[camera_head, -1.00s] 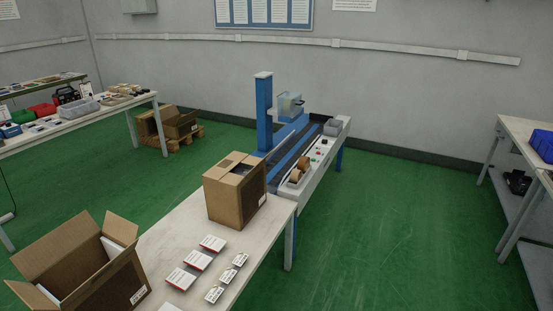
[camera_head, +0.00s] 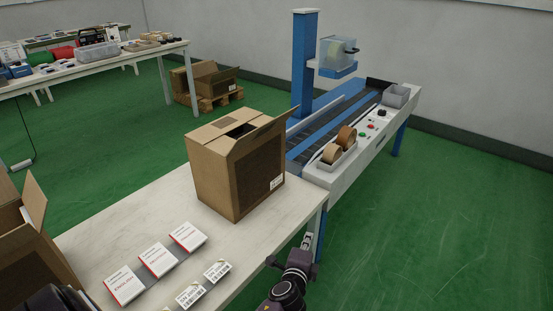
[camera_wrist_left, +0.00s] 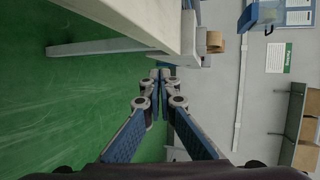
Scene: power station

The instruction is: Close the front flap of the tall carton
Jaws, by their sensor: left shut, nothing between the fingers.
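The tall carton (camera_head: 212,178) stands upright on the white table, near its far right end. One top flap (camera_head: 262,130) stands up and slants outward on the right side. The other top flaps look folded in, with a dark gap between them. My left gripper (camera_head: 307,241) is low at the bottom centre, beside the table's right edge and apart from the carton. In the left wrist view its blue-padded fingers (camera_wrist_left: 160,73) meet at the tips, shut and empty. My right gripper is not in view.
A conveyor machine with tape rolls (camera_head: 338,145) adjoins the table's far end. Several white boxes (camera_head: 158,259) and label cards (camera_head: 190,294) lie in front of the carton. A wider open carton (camera_head: 35,250) is at the left. Green floor is clear to the right.

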